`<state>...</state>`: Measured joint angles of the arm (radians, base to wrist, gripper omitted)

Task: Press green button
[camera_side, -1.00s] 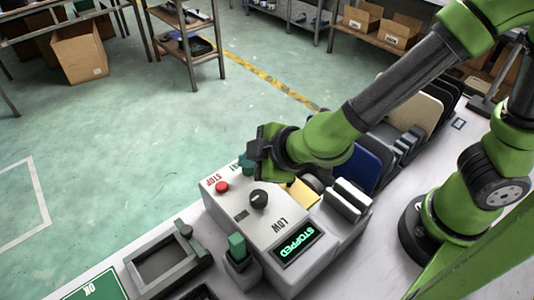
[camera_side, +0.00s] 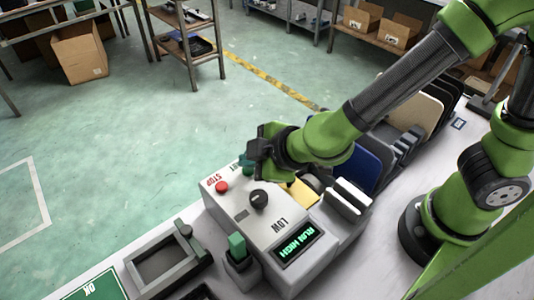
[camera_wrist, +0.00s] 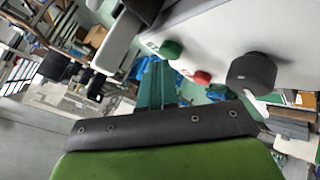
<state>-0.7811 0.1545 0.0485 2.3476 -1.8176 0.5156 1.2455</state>
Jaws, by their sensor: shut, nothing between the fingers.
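A light control box (camera_side: 258,214) stands on the bench in the side view, with a red STOP button (camera_side: 222,187), a black knob (camera_side: 258,199) and a display (camera_side: 299,244) reading RUN HIGH. The green button (camera_wrist: 170,49) shows in the wrist view, beside the red button (camera_wrist: 202,77) and the knob (camera_wrist: 251,72). In the side view, my gripper largely hides the green button. My gripper (camera_side: 246,166) is shut and empty, its teal fingertips at the box's far end. In the wrist view, the fingertips (camera_wrist: 156,66) are close to the green button; I cannot tell whether they touch it.
A small block with a green top (camera_side: 237,248) and a dark open frame (camera_side: 168,261) sit left of the box. White upright panels (camera_side: 348,197) and a blue panel (camera_side: 361,168) stand to its right. Shelves (camera_side: 188,42) are across the open floor.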

